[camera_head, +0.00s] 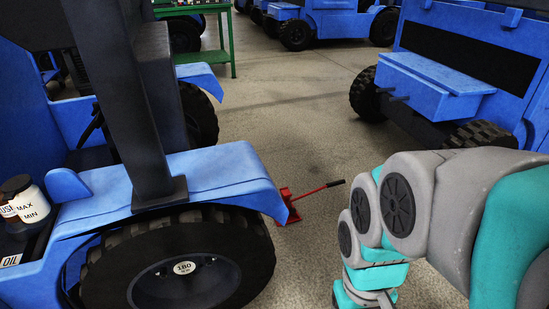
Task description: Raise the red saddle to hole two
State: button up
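A small red jack-like device (289,207) stands on the floor beside the blue truck's fender, partly hidden by it. Its thin red handle slants up to the right and ends in a black grip (335,183). It is the only red thing I see that may carry the saddle; I cannot make out a saddle or any numbered holes. My grey and teal arm (440,205) fills the lower right and bends down to the bottom edge. My gripper is not in view.
A blue truck with a large black tyre (180,262) fills the left. Another blue vehicle (465,75) stands at the back right. A green table (232,45) stands at the back. The concrete floor (290,130) between the vehicles is clear around the handle.

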aim_at(286, 192)
jog(key=i+l, duration=0.15)
jog(key=i, duration=0.35)
jog(key=i+l+u, duration=0.1)
jog(key=i, duration=0.45)
